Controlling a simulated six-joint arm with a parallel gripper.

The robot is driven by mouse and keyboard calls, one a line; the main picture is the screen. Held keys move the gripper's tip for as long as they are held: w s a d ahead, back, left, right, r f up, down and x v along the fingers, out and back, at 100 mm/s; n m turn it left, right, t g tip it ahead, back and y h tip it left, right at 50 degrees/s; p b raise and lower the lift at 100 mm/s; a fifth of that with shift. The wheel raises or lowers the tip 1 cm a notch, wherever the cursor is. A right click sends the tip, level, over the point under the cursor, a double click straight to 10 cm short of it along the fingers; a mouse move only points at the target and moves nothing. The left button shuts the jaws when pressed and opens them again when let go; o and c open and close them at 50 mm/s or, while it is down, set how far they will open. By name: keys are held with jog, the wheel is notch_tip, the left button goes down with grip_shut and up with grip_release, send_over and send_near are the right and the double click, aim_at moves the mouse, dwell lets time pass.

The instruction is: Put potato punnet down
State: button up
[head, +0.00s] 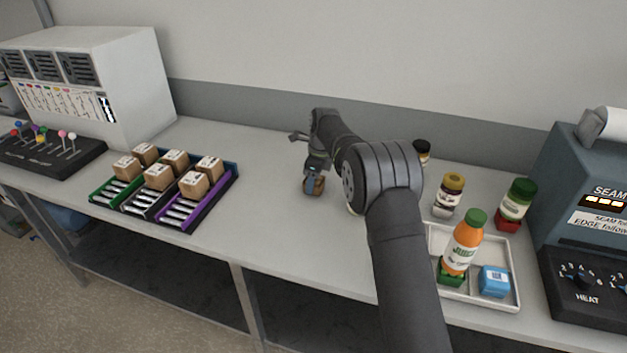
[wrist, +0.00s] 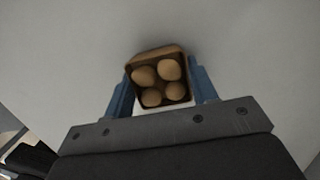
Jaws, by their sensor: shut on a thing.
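The potato punnet (wrist: 157,56) is a small brown open box with several round tan potatoes in it. My gripper (wrist: 160,90) is shut on it, with a blue finger on each side of the box. In the head view the punnet (head: 314,187) hangs below my gripper (head: 315,172) over the middle of the grey bench. Whether its base touches the bench cannot be told. My arm crosses the middle of the head view and hides part of the bench behind it.
A rack (head: 208,207) with several cardboard boxes stands left of my gripper. A white tray (head: 507,262) with a juice bottle (head: 465,246) and a blue box (head: 494,281) is on the right. Jars (head: 449,194) stand behind it. The bench (head: 270,200) around the punnet is clear.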

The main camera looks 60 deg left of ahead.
jog(key=shift+f, duration=0.15)
jog(key=o, duration=1)
jog(key=shift+o, duration=0.6)
notch_tip(320, 180, up, 12)
jog(key=w+d, duration=0.1)
jog(key=shift+d, duration=0.15)
